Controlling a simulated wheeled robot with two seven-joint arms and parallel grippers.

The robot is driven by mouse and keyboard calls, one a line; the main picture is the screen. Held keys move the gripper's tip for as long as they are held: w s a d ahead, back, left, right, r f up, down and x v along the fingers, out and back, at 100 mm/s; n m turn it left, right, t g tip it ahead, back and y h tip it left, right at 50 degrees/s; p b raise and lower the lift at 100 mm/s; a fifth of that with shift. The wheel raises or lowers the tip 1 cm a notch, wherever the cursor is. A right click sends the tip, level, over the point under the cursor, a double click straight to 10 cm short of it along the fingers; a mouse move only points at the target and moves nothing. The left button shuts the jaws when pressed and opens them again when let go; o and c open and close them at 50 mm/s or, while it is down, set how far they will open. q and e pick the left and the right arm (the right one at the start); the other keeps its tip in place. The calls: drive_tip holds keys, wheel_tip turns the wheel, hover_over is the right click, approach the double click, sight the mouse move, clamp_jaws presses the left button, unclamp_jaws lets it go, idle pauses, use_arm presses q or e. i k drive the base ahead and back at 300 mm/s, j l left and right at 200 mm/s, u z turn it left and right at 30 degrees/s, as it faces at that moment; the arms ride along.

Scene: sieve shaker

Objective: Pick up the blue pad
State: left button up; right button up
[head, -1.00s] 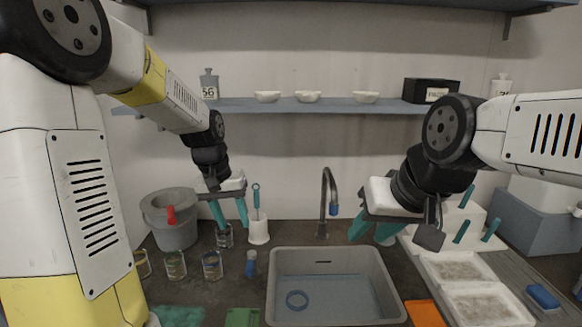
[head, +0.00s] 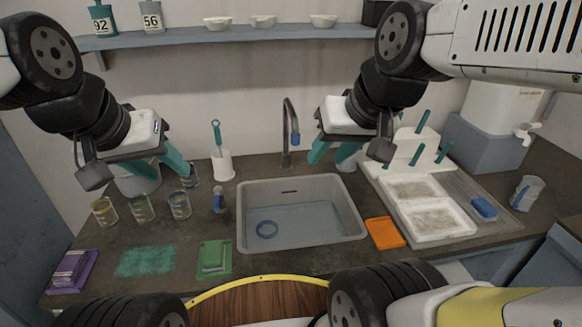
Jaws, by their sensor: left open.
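The blue pad (head: 484,208) is a small blue block in the head view. It lies on the grey drainer surface at the right, just right of the white trays. My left gripper (head: 170,172) is open and empty, with its teal fingers pointing down over the jars at the left, far from the pad. My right gripper (head: 332,158) is open and empty beside the tap, left of the white rack. It is apart from the pad.
A sink (head: 300,212) with a blue ring sits in the middle. An orange pad (head: 384,233), a green pad (head: 213,257) and a purple block (head: 73,271) lie along the front. A white rack (head: 414,150) with teal handles stands behind the trays.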

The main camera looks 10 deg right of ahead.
sight(480, 206)
drive_tip(key=z, duration=1.9)
drive_tip(key=k+u, duration=0.1)
drive_tip(key=u, duration=1.3)
drive_tip(key=z, duration=1.5)
drive_tip(key=i+l+u, duration=0.35)
drive_tip(key=k+l, duration=0.1)
